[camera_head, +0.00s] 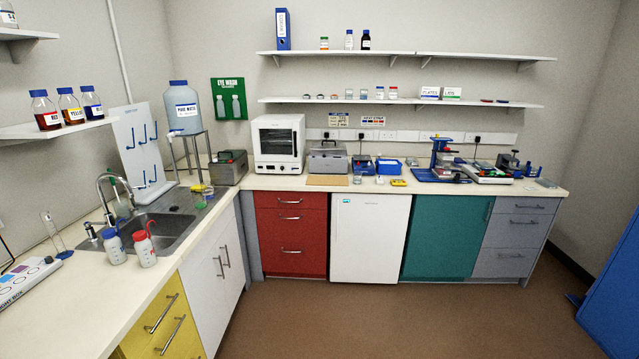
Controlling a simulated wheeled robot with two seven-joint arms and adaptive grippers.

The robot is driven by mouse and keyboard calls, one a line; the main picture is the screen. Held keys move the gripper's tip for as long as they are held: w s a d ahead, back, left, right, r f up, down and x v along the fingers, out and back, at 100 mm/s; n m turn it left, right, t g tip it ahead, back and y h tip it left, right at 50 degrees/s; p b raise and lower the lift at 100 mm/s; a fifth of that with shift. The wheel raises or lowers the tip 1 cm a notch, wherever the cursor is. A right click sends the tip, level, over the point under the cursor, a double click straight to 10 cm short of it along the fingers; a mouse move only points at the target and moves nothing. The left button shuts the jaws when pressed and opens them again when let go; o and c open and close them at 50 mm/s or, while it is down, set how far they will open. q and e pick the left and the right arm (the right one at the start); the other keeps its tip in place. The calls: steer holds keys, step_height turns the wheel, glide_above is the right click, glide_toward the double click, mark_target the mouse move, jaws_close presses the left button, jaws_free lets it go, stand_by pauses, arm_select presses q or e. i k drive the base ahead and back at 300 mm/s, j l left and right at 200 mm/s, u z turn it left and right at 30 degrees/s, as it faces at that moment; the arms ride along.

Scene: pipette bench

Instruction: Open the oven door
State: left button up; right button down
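The oven (279,144) is a white box on the back counter, near the corner. Its door (276,142) has a dark window and looks closed. A dark upright handle shows at the right side of the door. A control strip with knobs runs below the door. Neither of my grippers shows in the head view.
A grey metal box (327,158) stands right of the oven, and another dark box (229,167) stands left of it. A tan board (327,180) lies on the counter in front. The brown floor (330,315) before the cabinets is clear. A blue panel (612,290) stands at right.

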mark_target(294, 125)
steer(key=i, duration=3.45)
steer(key=u, duration=0.55)
